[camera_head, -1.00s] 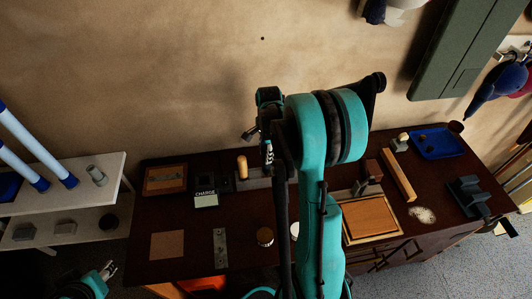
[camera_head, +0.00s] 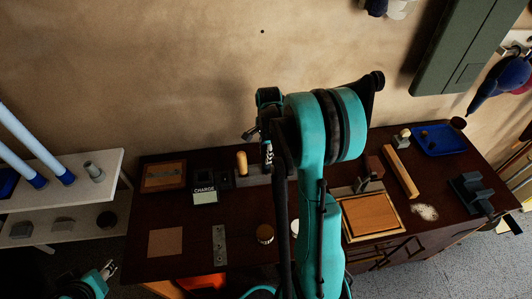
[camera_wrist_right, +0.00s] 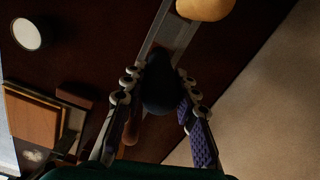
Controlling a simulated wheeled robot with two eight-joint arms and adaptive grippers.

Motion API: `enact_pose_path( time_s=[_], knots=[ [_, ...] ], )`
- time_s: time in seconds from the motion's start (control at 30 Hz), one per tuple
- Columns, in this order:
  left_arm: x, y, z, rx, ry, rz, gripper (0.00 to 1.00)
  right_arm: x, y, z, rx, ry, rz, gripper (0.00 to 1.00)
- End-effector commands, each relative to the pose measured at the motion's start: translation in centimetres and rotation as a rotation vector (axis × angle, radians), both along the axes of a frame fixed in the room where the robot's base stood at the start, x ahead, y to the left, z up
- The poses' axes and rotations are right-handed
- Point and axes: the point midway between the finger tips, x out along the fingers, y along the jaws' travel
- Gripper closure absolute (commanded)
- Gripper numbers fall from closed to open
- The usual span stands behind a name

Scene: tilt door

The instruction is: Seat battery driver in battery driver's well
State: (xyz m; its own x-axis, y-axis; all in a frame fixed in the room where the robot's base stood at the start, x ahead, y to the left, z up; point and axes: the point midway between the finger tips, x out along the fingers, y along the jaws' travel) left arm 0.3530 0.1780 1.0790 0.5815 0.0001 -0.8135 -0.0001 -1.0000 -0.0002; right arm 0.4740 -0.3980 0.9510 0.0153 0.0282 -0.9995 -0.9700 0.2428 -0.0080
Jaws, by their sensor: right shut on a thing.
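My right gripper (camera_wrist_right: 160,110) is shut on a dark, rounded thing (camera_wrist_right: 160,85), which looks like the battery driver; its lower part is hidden. In the head view the right gripper (camera_head: 262,132) is above the back of the dark bench, and the held thing cannot be made out. A dark block (camera_head: 225,181) beside the CHARGE sign (camera_head: 205,191) may hold the battery driver's well, but no opening is clear. My left gripper (camera_head: 109,270) is low at the left, in front of the bench; its jaws are too small to read.
A metal strip with a wooden knob (camera_head: 242,162) lies at the bench's back, below the right gripper. A framed wooden panel (camera_head: 372,215), a long wooden bar (camera_head: 401,173) and a blue tray (camera_head: 440,141) are to the right. A white shelf (camera_head: 110,165) stands left. My right arm hides the bench's middle.

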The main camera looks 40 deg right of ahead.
Motion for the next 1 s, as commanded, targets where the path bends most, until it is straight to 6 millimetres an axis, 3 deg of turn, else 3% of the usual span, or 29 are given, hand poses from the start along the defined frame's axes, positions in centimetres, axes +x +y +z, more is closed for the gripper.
enact_pose_path(
  time_s=[0.67,0.7,0.77,1.0],
  knots=[
    [0.0,0.0,-1.5,0.0,0.0,0.0,0.6,0.0,0.0,-1.8,0.0,0.0,0.0,1.0],
    [0.0,0.0,-1.4,0.0,0.0,0.0,0.6,0.0,0.0,-1.7,0.0,0.0,0.0,0.63],
    [0.0,0.0,-1.4,0.0,0.0,0.0,0.6,0.0,0.0,-1.7,0.0,0.0,0.0,0.47],
    [0.0,0.0,-1.4,0.0,0.0,0.0,0.6,0.0,0.0,-1.7,0.0,0.0,0.0,0.47]
  ],
)
